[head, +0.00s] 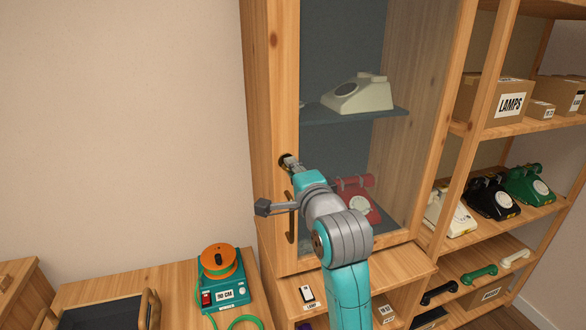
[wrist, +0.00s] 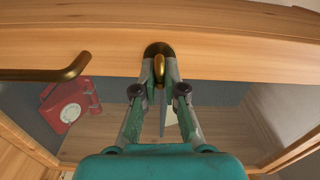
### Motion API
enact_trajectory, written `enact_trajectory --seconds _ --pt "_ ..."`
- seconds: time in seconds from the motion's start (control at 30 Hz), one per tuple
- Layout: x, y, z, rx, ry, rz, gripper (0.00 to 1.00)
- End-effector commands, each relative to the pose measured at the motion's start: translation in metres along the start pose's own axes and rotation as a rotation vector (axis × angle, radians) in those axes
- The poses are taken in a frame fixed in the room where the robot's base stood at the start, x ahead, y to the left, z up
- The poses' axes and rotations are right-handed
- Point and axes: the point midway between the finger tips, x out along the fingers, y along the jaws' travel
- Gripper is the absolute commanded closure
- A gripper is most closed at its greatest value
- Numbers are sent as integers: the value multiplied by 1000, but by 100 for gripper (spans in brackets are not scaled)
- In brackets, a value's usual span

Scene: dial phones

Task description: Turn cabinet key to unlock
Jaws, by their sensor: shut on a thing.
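The wooden cabinet (head: 270,110) has a glazed door with a dark round lock (head: 286,160) on its left stile. In the wrist view a brass key (wrist: 159,68) sits at the dark lock plate (wrist: 158,49). My gripper (wrist: 160,78) is shut on the key, with one finger on each side of it. In the head view my gripper (head: 291,166) reaches the lock, and the key is mostly hidden there. How far the key is turned cannot be told. A brass door handle (head: 291,218) is below the lock, partly behind my arm.
Behind the glass are a cream phone (head: 360,94) on a shelf and a red phone (head: 360,198) below. Open shelves with phones and a LAMPS box (head: 500,101) stand at right. A teal device with an orange reel (head: 219,262) and a dark tray (head: 105,313) are at lower left.

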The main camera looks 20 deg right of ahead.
Motion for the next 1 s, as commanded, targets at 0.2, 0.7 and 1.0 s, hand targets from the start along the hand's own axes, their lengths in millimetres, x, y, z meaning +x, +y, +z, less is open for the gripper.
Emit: enact_trajectory --seconds 0.2,0.7,1.0 --pt "0 1 -1 75 1 1 100" --pt "0 1 -1 104 2 2 100" --pt "0 1 0 103 1 1 65"
